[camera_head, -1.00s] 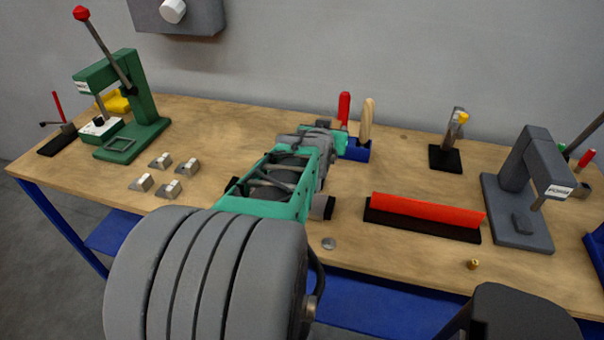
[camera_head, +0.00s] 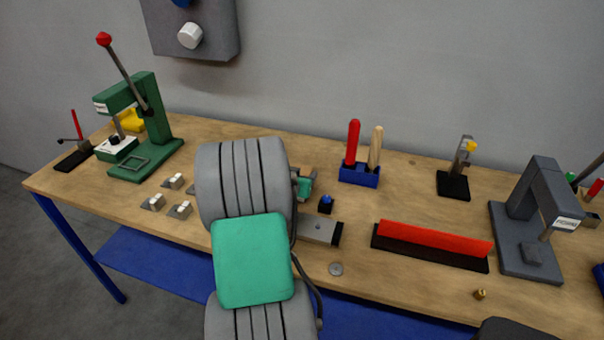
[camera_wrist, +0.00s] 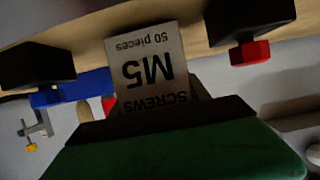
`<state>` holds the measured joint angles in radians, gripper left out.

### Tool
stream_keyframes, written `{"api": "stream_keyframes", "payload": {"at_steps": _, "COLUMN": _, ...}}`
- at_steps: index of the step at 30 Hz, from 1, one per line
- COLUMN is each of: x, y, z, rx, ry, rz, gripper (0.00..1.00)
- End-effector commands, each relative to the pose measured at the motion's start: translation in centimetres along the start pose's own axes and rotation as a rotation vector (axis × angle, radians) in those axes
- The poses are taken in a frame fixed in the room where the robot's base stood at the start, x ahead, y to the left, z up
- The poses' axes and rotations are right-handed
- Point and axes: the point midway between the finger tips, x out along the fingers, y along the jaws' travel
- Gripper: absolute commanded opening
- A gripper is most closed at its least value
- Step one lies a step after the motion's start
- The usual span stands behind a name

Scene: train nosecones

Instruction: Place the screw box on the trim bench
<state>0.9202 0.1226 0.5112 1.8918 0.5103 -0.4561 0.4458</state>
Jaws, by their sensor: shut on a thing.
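The screw box (camera_wrist: 150,72) is a pale box in the wrist view, its printed label reading M5 screws, 50 pieces, upside down. My gripper (camera_wrist: 148,85) is shut on it, with a black finger at each side. In the head view my arm hides the box. One black finger with a blue tip (camera_head: 326,203) shows right of the arm, over the bench. The wooden workbench (camera_head: 360,215) spans the head view on blue legs; no sign names it as the trim bench. I cannot tell the box's height above the bench.
On the bench stand a green press (camera_head: 150,125), several small metal blocks (camera_head: 180,210), a blue tool holder (camera_head: 359,175), a red bar on a black base (camera_head: 434,240), a black stand (camera_head: 453,185) and a grey press (camera_head: 530,220). Bare wood lies between holder and bar.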

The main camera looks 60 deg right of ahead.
Motion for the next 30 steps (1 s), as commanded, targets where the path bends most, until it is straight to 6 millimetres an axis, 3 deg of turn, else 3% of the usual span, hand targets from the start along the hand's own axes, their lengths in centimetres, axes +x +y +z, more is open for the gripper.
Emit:
{"api": "stream_keyframes", "payload": {"at_steps": 11, "x": 0.36, "y": -0.04, "z": 0.5, "rx": 0.002, "ry": 0.008, "rz": -0.001, "gripper": 0.0}}
{"api": "stream_keyframes", "payload": {"at_steps": 12, "x": 0.36, "y": -0.02, "z": 0.66, "rx": 0.001, "ry": 0.004, "rz": -0.001, "gripper": 0.55}}
{"api": "stream_keyframes", "payload": {"at_steps": 20, "x": 0.31, "y": -0.01, "z": 0.56, "rx": 0.001, "ry": 0.004, "rz": -0.001, "gripper": 0.76}}
{"api": "stream_keyframes", "payload": {"at_steps": 30, "x": -0.2, "y": -0.07, "z": 0.27, "rx": 0.001, "ry": 0.004, "rz": -0.002, "gripper": 0.76}}
